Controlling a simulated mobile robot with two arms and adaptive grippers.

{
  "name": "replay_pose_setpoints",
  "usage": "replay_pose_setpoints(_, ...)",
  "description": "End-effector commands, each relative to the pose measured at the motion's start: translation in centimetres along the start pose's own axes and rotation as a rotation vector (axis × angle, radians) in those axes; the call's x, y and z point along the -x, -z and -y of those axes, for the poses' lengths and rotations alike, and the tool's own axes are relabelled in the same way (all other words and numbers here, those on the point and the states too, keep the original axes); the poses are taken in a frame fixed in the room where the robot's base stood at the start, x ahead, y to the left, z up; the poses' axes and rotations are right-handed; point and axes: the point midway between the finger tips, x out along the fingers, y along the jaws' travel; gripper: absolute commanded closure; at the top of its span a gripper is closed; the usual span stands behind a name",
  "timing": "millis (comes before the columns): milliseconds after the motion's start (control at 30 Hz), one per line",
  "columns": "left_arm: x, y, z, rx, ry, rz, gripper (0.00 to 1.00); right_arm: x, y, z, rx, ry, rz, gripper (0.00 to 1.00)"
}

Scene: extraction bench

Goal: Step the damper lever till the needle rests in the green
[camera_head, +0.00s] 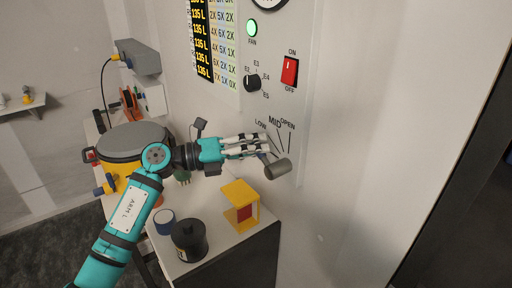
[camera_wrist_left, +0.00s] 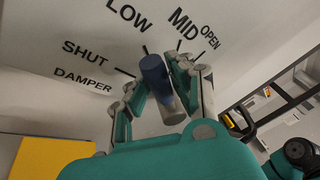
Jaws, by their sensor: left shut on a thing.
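The damper lever (camera_head: 278,169) has a grey cylindrical knob sticking out from the wall panel, under the LOW, MID and OPEN marks. In the left wrist view the knob (camera_wrist_left: 154,78) looks blue-grey and stands between the fingers, near the LOW and MID marks; its exact setting cannot be told. My left gripper (camera_head: 266,146) reaches in from the left and is shut on the lever. It also shows in the left wrist view (camera_wrist_left: 160,92), fingers on both sides of the knob. The gauge (camera_head: 268,3) is cut off at the top edge; its needle and green zone are hidden. My right gripper is not in view.
Above the lever are a selector knob (camera_head: 252,83), a lit green FAN lamp (camera_head: 252,28) and a red ON/OFF switch (camera_head: 289,71).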

Motion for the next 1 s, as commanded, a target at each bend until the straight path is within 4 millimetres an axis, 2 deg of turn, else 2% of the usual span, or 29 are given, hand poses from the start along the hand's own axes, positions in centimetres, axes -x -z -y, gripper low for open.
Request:
replay_pose_setpoints(467, 0.0, 0.1, 0.1, -0.028, -0.012, -0.007, 1.00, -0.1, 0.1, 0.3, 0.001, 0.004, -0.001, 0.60)
replay_pose_setpoints(1000, -0.5, 0.3, 2.1, -0.337, -0.117, -0.073, 1.00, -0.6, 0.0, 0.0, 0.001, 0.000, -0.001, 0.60)
